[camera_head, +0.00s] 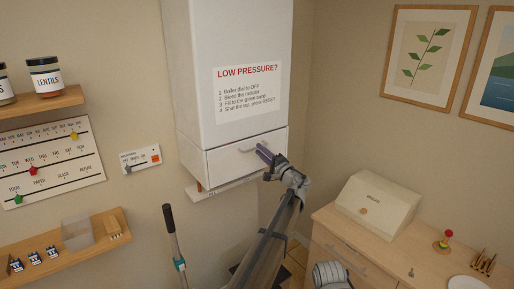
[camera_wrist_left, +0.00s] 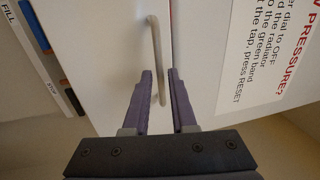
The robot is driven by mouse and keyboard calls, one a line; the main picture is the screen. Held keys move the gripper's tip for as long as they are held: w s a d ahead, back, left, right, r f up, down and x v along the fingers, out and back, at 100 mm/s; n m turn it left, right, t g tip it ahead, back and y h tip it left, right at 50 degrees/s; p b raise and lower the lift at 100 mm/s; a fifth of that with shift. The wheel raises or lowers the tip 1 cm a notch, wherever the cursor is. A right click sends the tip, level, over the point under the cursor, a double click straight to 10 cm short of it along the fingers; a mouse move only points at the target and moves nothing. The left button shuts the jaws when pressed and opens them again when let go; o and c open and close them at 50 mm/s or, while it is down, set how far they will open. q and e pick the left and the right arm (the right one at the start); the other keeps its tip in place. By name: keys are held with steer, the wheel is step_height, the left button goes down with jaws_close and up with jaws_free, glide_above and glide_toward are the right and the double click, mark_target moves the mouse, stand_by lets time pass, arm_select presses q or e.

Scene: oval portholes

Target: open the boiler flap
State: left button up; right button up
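The white boiler (camera_head: 235,60) hangs on the wall. Its flap (camera_head: 225,163) is the lower front panel and looks shut. A pale bar handle (camera_head: 247,148) is on the flap; it also shows in the wrist view (camera_wrist_left: 157,55). My left gripper (camera_head: 264,152) is at the right end of the handle. In the wrist view its two purple fingers (camera_wrist_left: 161,80) are apart, with the lower end of the handle showing between them. I cannot tell whether they touch it. My right gripper is not in view.
A strip with labels (camera_head: 228,187) runs under the boiler. Shelves with jars (camera_head: 45,76) and small items (camera_head: 75,235) are at the left. A cabinet (camera_head: 345,240) with a cream bread box (camera_head: 375,208) stands at the right.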

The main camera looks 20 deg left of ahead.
arm_select(q)
steer(key=shift+x, duration=1.5)
steer(key=shift+c, duration=0.3)
jaws_close()
